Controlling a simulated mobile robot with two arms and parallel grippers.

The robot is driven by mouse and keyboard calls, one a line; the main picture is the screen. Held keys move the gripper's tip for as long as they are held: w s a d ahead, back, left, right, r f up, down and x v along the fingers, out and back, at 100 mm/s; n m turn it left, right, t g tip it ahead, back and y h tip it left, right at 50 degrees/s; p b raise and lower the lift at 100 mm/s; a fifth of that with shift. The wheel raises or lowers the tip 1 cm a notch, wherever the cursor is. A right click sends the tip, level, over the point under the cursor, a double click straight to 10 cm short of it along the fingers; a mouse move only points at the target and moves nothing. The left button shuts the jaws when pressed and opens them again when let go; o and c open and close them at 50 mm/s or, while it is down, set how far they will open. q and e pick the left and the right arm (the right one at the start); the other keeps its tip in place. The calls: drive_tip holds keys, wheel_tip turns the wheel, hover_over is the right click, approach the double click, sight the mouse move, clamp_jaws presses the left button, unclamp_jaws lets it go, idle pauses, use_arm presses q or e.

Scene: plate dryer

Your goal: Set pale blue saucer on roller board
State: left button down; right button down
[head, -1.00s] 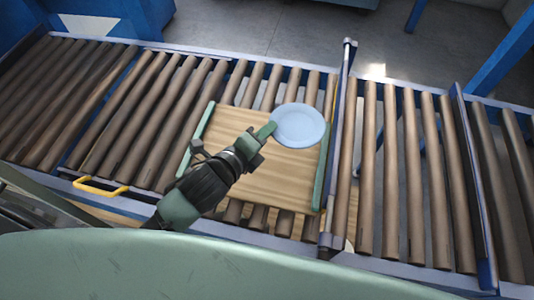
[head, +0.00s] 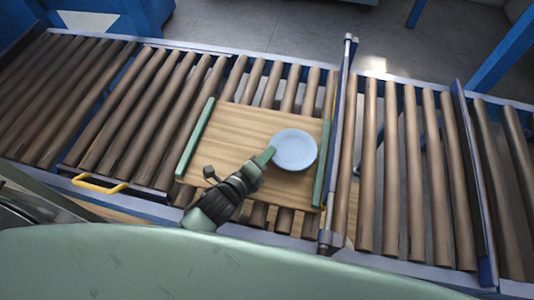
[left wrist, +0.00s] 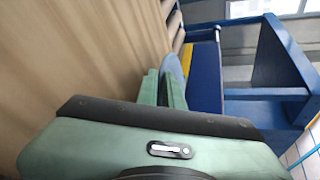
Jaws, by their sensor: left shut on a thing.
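The pale blue saucer (head: 295,150) is over the right half of the wooden roller board (head: 235,125) in the head view. My left gripper (head: 268,157) is shut on the saucer's left rim. The saucer also shows as a thin edge beyond the fingers in the left wrist view (left wrist: 174,68). The board has a green rail on its left side and another on its right, and it lies on the rollers. I cannot tell whether the saucer touches the board. My right gripper is not in view.
Brown conveyor rollers (head: 120,100) run left and right of the board. A raised blue-grey divider (head: 340,140) stands just right of the board. A yellow handle (head: 98,185) sits on the near conveyor edge. The board's left and upper parts are clear.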

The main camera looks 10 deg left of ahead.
use_arm(q)
drive_tip(key=shift+f, duration=0.1)
drive_tip(key=c, duration=1.6)
unclamp_jaws()
drive_tip(key=shift+o, duration=0.2)
drive_tip(key=shift+s, duration=0.1)
drive_tip(key=b+v, duration=0.1)
drive_tip(key=v, duration=0.9)
drive_tip(key=shift+s+a, duration=0.1)
drive_tip(key=shift+s, duration=0.2)
drive_tip(key=shift+s+a+r, duration=0.25)
drive_tip(key=shift+s+r, duration=0.2)
drive_tip(key=shift+s, duration=0.1)
